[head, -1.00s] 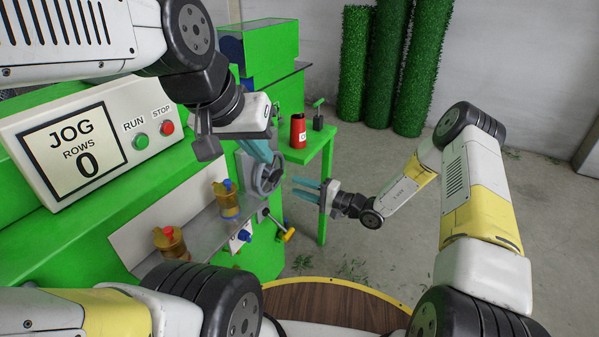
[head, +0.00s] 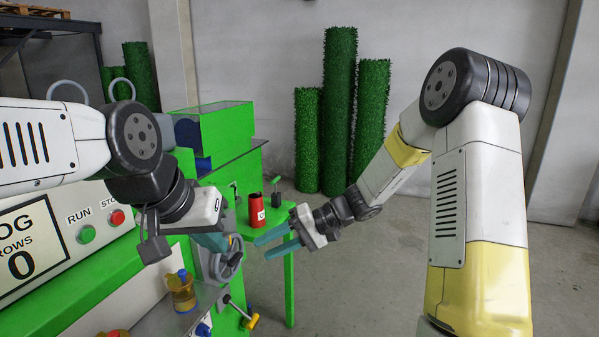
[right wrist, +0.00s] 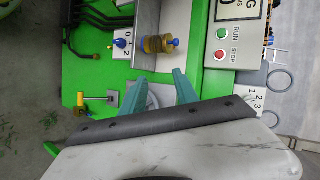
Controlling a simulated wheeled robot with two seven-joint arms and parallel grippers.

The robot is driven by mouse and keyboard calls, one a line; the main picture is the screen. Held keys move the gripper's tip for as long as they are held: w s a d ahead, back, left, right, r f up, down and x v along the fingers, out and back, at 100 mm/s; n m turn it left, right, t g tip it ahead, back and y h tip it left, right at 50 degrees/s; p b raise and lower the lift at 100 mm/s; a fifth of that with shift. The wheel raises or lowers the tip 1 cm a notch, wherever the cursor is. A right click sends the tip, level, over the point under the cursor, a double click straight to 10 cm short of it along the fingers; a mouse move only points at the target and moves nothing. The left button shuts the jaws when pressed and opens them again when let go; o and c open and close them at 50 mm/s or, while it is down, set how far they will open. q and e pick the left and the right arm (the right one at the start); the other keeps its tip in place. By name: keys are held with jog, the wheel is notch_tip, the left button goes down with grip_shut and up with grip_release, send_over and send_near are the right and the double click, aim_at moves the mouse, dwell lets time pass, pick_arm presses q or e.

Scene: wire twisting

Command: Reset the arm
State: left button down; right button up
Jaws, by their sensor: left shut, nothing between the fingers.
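My left gripper (head: 218,243) comes in from the left in the head view. Its teal fingers are shut and empty, in front of the upper part of a grey handwheel (head: 229,265) on the green machine. Whether they touch the wheel I cannot tell. My right gripper (head: 263,248) is to the right of the handwheel, with its two teal fingers apart and nothing between them. In the right wrist view its open fingers (right wrist: 155,84) show in front of the machine, with part of a grey round piece behind them.
A red can (head: 257,211) stands on a small green table (head: 285,217) behind my right gripper. The machine carries a control panel with RUN (head: 87,234) and STOP buttons, a brass spool (head: 182,292) and a yellow-ended lever (head: 250,321). Green rolls (head: 338,120) stand at the wall. Floor at right is clear.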

jog(key=s+d+r+m+t+h, duration=0.1)
jog(key=s+d+r+t+h, duration=0.2)
jog(key=s+d+r+h, duration=0.2)
jog(key=s+d+r+t+h, duration=0.4)
jog(key=s+d+r, duration=0.4)
jog(key=s+d, duration=0.4)
jog(key=d+h, duration=0.1)
jog(key=d, duration=0.3)
jog(key=shift+s+d+r+m, duration=0.2)
jog(key=shift+s+d+m, duration=0.05)
jog(key=shift+m, duration=0.15)
